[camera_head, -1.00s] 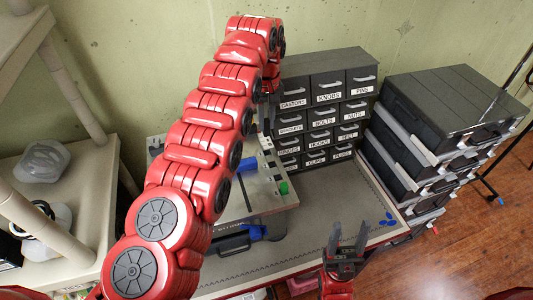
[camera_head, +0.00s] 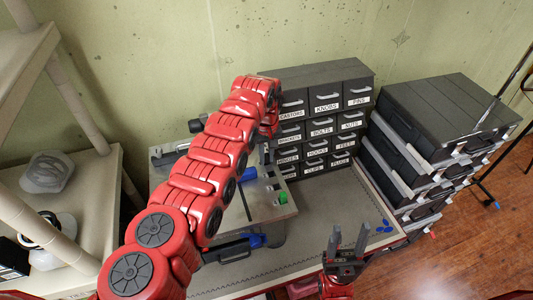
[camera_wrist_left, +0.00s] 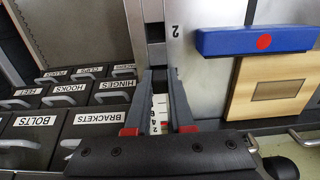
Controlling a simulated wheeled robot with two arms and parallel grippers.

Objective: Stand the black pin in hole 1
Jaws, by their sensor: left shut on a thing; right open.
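In the left wrist view, my left gripper (camera_wrist_left: 160,80) is shut on a dark piece between its fingertips, which looks like the black pin (camera_wrist_left: 157,82); little of it shows. In the head view, my left gripper (camera_head: 264,150) points down at the right part of the metal-topped fixture (camera_head: 225,213), and the red arm hides much of it. A numeral 2 marks the grey plate (camera_wrist_left: 174,32) near the fingertips. I cannot make out hole 1 or whether the pin touches the plate. My right gripper (camera_head: 347,235) is open and empty above the bench front.
A labelled drawer cabinet (camera_head: 320,118) stands behind the fixture. Stacked dark cases (camera_head: 440,130) stand to the right. Blue clamp parts (camera_head: 247,174) and a green piece (camera_head: 283,197) sit on the fixture. Small blue discs (camera_head: 385,229) lie on the grey bench mat (camera_head: 310,215).

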